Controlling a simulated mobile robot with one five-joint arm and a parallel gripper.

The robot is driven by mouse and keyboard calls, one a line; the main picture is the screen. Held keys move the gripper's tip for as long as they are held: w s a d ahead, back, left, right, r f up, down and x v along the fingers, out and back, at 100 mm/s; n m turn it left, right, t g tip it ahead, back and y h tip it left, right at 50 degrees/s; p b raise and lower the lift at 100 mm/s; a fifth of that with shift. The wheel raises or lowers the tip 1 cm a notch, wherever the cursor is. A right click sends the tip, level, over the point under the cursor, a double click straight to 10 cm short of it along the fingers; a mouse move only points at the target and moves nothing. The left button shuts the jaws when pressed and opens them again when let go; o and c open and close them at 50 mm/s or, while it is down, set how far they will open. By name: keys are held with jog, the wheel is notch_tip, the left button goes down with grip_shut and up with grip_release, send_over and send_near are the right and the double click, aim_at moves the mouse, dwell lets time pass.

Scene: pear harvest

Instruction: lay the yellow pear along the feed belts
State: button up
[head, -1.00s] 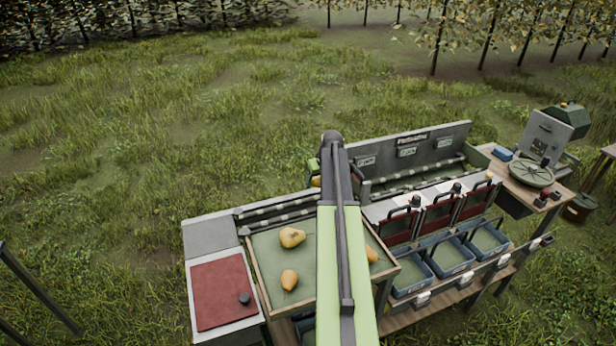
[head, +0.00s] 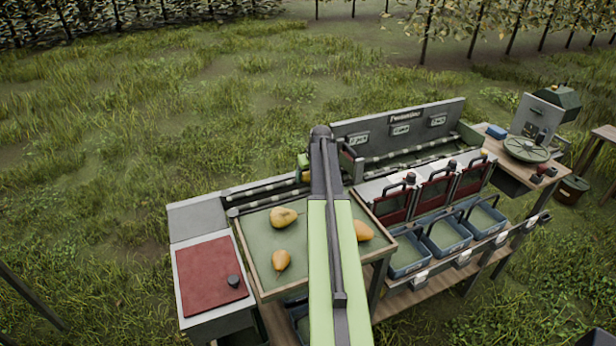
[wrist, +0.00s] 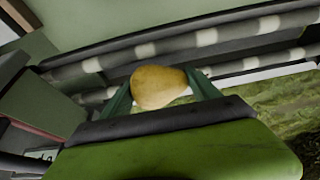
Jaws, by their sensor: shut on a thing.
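My gripper (wrist: 160,92) is shut on the yellow pear (wrist: 160,86), which lies crosswise between its two green fingers in the wrist view. The feed belts (wrist: 205,38), dark with white bands, run behind the pear in that view. I cannot tell whether the pear touches them. In the head view the feed belts (head: 262,197) run along the back of the bench, left of my arm. My gripper (head: 304,170) is at their right part, mostly hidden by my arm, with only a sliver of the pear showing.
A wooden-framed tray (head: 250,258) with three loose pears stands in front of the belts. A red panel (head: 208,275) is at left. Blue crates (head: 445,238) and red gates (head: 436,194) stand to the right. A grey upright board (head: 392,128) rises behind the belts.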

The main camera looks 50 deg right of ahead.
jog(key=shift+f, duration=0.15)
jog(key=o, duration=1.6)
jog(key=p+v, duration=1.6)
jog(key=v, duration=0.1)
jog(key=shift+r, duration=0.25)
jog(key=shift+f, duration=0.1)
